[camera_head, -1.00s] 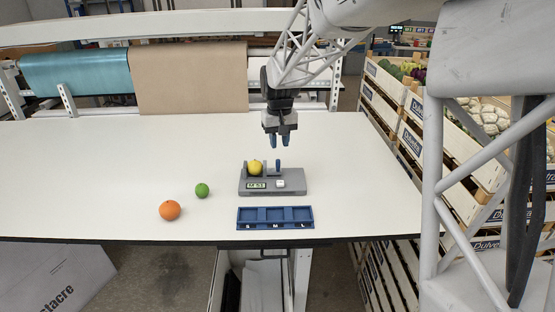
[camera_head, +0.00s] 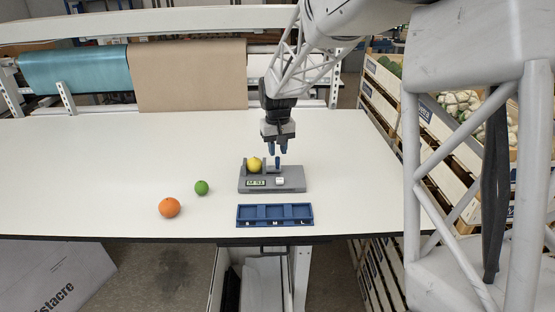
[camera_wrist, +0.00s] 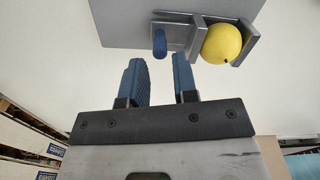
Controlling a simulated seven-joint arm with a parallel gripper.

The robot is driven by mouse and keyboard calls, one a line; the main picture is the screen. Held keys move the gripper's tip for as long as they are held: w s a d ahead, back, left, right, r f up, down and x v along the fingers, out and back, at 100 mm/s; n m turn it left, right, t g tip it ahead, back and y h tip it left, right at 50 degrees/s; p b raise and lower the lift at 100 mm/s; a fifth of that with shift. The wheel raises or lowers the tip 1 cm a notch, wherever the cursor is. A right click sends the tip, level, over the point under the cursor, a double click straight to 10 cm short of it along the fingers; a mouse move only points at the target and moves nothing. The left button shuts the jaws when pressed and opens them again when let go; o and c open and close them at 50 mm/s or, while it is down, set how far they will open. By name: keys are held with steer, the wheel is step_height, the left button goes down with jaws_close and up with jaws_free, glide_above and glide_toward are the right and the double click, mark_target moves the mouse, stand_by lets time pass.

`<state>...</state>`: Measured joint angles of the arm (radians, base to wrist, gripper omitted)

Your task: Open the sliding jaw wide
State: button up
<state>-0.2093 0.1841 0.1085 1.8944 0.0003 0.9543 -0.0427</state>
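A grey measuring device (camera_head: 296,187) with a small display stands on the white table. A yellow lemon (camera_head: 254,164) sits in it between its upright jaws, and it also shows in the wrist view (camera_wrist: 221,44). The sliding jaw has a blue peg handle (camera_head: 278,163) on its right side; in the wrist view the blue peg (camera_wrist: 159,43) stands beside the grey jaw plate (camera_wrist: 195,42). My gripper (camera_head: 277,151) is above and just behind the peg, fingers pointing down. In the wrist view its two blue fingers (camera_wrist: 160,75) are apart with nothing between them.
A blue tray (camera_head: 275,223) marked S, M, L lies in front of the device near the table's front edge. A green lime (camera_head: 202,188) and an orange (camera_head: 169,207) lie to the left. The table (camera_head: 90,170) is clear farther left and to the right.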

mark_target(278, 157)
steer(key=shift+f, duration=2.1)
jaws_close()
